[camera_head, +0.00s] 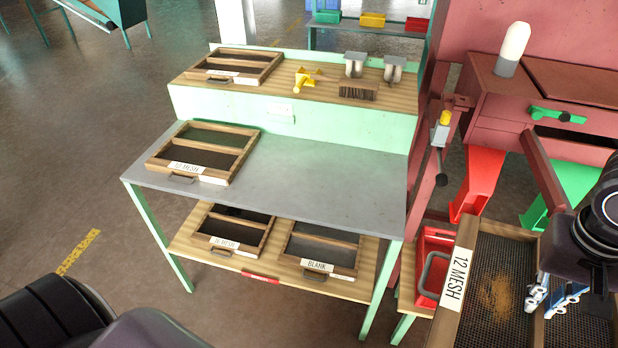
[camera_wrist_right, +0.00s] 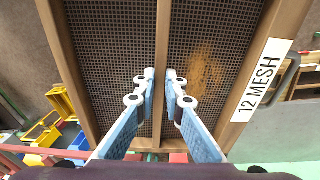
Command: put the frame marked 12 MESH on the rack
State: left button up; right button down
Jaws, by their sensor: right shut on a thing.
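The frame marked 12 MESH (camera_head: 466,238) is a wooden frame with dark mesh, a middle bar and a white label, at the lower right of the head view. A tan patch of grains lies on its mesh. My right gripper (camera_head: 548,298) is shut on its middle bar; the right wrist view shows the fingers (camera_wrist_right: 160,76) on either side of the bar. The likely rack is the green bench's wooden lower shelf (camera_head: 345,290), with a red front tag, holding a MESH frame (camera_head: 233,243) and a BLANK frame (camera_head: 318,267). My left gripper is out of view.
The bench's grey deck (camera_head: 320,180) holds another MESH frame (camera_head: 190,168) at left; its right side is clear. The upper ledge holds a frame (camera_head: 238,76), a yellow tool and a brush. A red bin (camera_head: 430,285) and maroon machine stand at right.

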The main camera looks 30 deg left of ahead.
aim_at(333, 179)
jog(key=j+u, duration=0.3)
jog(key=i+j+u, duration=0.3)
jog(key=j+u, duration=0.3)
jog(key=i+j, duration=0.2)
jog(key=i, duration=0.15)
jog(key=i+j, duration=0.2)
jog(key=i, duration=0.15)
